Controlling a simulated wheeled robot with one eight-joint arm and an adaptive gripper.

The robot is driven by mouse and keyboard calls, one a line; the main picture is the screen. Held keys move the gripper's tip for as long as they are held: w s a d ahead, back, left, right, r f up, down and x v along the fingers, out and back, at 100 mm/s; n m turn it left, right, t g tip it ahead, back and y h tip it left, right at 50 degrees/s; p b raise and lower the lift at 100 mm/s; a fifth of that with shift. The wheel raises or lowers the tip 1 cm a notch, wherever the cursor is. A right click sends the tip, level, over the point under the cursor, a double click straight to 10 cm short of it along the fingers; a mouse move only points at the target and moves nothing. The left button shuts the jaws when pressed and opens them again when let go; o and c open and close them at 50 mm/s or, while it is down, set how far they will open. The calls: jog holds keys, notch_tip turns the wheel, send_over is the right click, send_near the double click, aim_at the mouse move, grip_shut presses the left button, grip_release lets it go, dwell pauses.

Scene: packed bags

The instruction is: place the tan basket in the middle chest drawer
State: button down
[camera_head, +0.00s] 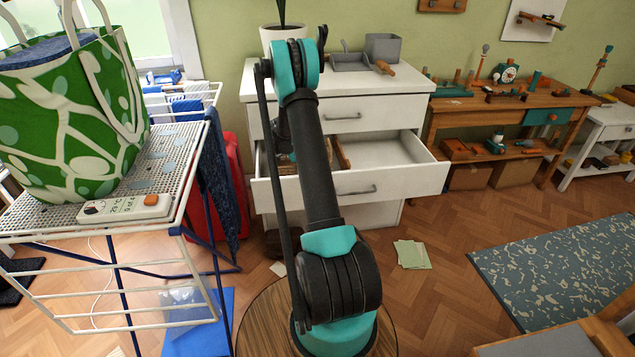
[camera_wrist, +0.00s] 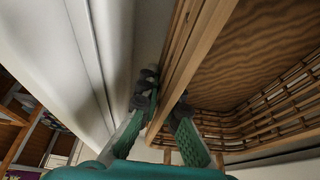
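The white chest (camera_head: 405,105) has its middle drawer (camera_head: 400,181) pulled out. The tan basket sits in the left part of this drawer, mostly hidden behind my arm in the head view; its right rim (camera_head: 341,154) shows there. In the wrist view, the basket (camera_wrist: 236,62) has woven sides and a wood-grained bottom. My gripper (camera_wrist: 163,100) has one finger on each side of the basket's wooden rim, with both fingertips close against it. It looks shut on the rim. In the head view my gripper is hidden behind my arm.
The right part of the drawer is empty. A plant pot (camera_head: 283,36), a grey dustpan (camera_head: 351,62) and a grey box (camera_head: 383,47) stand on the chest. A drying rack (camera_head: 195,145) with a green bag (camera_head: 75,120) stands left. Papers (camera_head: 412,254) lie on the floor.

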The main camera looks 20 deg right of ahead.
jog(key=shift+f, duration=2.8)
jog(key=c, duration=1.7)
grip_release()
